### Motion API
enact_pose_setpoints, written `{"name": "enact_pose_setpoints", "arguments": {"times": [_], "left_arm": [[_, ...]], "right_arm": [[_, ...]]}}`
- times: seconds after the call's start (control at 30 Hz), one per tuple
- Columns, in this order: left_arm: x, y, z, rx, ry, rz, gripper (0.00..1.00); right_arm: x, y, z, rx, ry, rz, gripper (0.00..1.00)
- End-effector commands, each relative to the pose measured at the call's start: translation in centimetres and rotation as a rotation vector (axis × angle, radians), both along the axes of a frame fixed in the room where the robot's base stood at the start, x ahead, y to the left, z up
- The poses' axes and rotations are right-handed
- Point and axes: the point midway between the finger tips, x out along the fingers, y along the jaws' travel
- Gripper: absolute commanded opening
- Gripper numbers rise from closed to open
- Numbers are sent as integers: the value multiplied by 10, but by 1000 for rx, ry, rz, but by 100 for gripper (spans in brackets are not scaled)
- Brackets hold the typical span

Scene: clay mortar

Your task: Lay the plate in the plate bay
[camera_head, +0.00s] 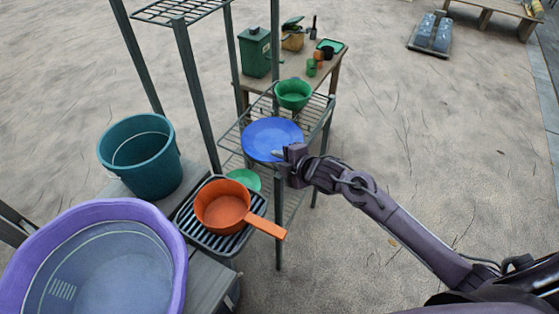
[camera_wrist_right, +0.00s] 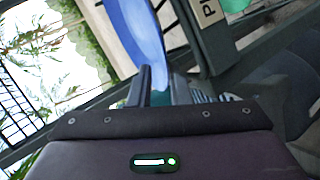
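The blue plate (camera_head: 272,138) is at the wire shelf rack in the head view, with its round face toward the camera. My right gripper (camera_head: 283,155) is at its lower right rim. In the right wrist view the plate (camera_wrist_right: 137,35) runs between the two fingers (camera_wrist_right: 160,90), which are closed on its edge. Whether the plate touches the shelf wires is not clear. A pale label (camera_wrist_right: 207,11) with a letter P, cut off by the frame, is right of the plate in the wrist view. My left gripper is not in view.
A green bowl (camera_head: 293,94) sits on the rack behind the plate. Rack posts (camera_head: 278,225) stand close to my right gripper. An orange pan (camera_head: 222,206) rests on a dish rack (camera_head: 192,228), beside a teal bucket (camera_head: 140,158) and a purple tub (camera_head: 172,232). A green bowl (camera_head: 245,179) sits lower down.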

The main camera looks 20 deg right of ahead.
Motion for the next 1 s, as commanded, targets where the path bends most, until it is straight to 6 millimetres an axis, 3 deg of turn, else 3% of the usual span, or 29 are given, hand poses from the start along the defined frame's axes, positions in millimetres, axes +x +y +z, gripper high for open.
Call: {"name": "enact_pose_setpoints", "arguments": {"times": [0.03, 0.67, 1.0], "left_arm": [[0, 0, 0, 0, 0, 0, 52], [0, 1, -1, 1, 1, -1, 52], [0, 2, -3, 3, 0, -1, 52]], "right_arm": [[-4, 1, -8, -6, 18, 4, 27], [-9, 1, -15, -11, 34, 7, 27], [-41, -17, 10, -13, 22, 4, 27]]}}
